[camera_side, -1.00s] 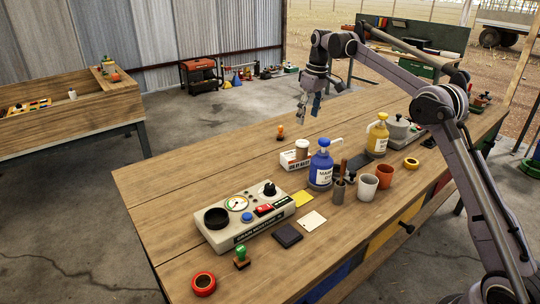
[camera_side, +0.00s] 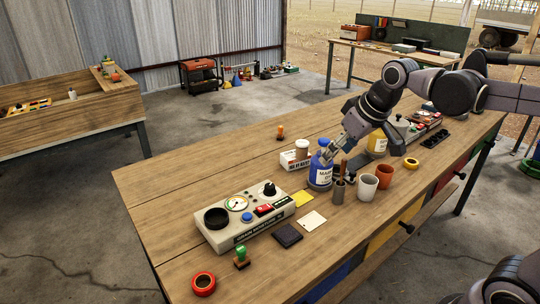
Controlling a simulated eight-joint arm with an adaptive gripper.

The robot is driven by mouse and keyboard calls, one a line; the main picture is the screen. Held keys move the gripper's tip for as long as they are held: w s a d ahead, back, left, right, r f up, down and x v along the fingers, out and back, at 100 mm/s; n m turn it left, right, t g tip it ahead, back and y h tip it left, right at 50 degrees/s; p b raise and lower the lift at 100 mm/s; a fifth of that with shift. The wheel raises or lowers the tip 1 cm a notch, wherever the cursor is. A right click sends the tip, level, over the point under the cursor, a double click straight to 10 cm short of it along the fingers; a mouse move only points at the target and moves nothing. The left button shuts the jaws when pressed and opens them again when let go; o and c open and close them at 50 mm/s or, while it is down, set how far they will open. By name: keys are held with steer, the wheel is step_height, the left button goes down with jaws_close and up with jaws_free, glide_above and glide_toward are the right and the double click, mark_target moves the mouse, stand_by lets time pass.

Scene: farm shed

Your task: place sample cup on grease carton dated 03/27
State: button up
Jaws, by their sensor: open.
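A white carton (camera_side: 290,163) with dark and red print stands on the wooden bench; its date is too small to read. A small cup with a brown body and pale lid (camera_side: 302,146) appears on or just behind it; I cannot tell which, nor whether it is the sample cup. A white cup (camera_side: 367,188) and a terracotta cup (camera_side: 385,176) stand further right. My gripper (camera_side: 329,152) is open, pointing down-left at the top of the blue jug (camera_side: 320,175), overlapping it in view. Whether they touch is unclear.
The bench's left back area is clear.

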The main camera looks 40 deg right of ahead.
steer(key=s+a+f+t, duration=0.1)
steer(key=s+a+f, duration=0.1)
steer(key=s+f, duration=0.6)
steer(key=shift+s+a+m+t, duration=0.2)
steer(key=shift+s+m+t, duration=0.1)
steer(key=shift+s, duration=0.35)
steer(key=shift+o, duration=0.6)
